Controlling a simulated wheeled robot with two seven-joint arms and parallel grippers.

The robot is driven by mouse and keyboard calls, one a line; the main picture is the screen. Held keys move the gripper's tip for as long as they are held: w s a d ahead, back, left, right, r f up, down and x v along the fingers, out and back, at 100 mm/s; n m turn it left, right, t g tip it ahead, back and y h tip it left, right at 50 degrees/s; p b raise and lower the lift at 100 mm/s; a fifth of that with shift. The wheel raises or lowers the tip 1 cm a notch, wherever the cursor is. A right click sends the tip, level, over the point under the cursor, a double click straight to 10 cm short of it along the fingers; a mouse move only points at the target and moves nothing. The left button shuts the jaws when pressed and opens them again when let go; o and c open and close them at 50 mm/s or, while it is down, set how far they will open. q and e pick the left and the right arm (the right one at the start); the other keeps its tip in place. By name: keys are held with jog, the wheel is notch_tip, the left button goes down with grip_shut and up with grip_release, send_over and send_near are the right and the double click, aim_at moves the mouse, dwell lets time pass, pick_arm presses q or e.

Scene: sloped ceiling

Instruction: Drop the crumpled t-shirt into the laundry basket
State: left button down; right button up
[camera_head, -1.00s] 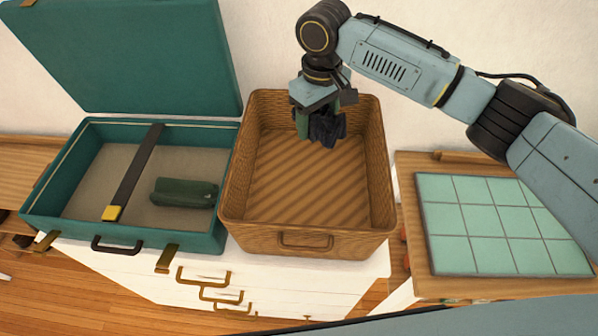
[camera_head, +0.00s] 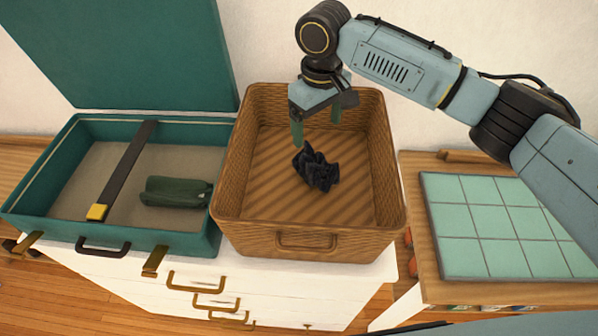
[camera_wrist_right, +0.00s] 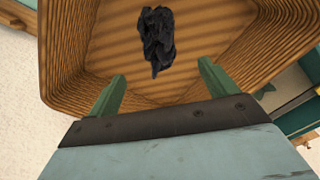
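The crumpled t-shirt (camera_head: 316,168) is a small black bundle inside the wicker laundry basket (camera_head: 305,220). It appears below my right gripper (camera_head: 317,135), apart from the fingers. I cannot tell whether it rests on the basket floor or is still falling. The right gripper is open and empty, with its green fingers spread over the basket. In the right wrist view the t-shirt (camera_wrist_right: 156,38) shows beyond the open fingertips, within the basket (camera_wrist_right: 75,50). My left gripper is out of view.
An open teal suitcase (camera_head: 200,238) stands left of the basket, holding a dark strap and a dark green rolled item (camera_head: 176,192). Both stand on a white dresser (camera_head: 150,282). A wooden table with a green tiled top (camera_head: 500,220) is at the right.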

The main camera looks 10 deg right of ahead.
notch_tip(320, 180, up, 13)
jog(key=shift+r+b, duration=0.2)
jog(key=shift+b, duration=0.25)
dwell(0.3)
dwell(0.3)
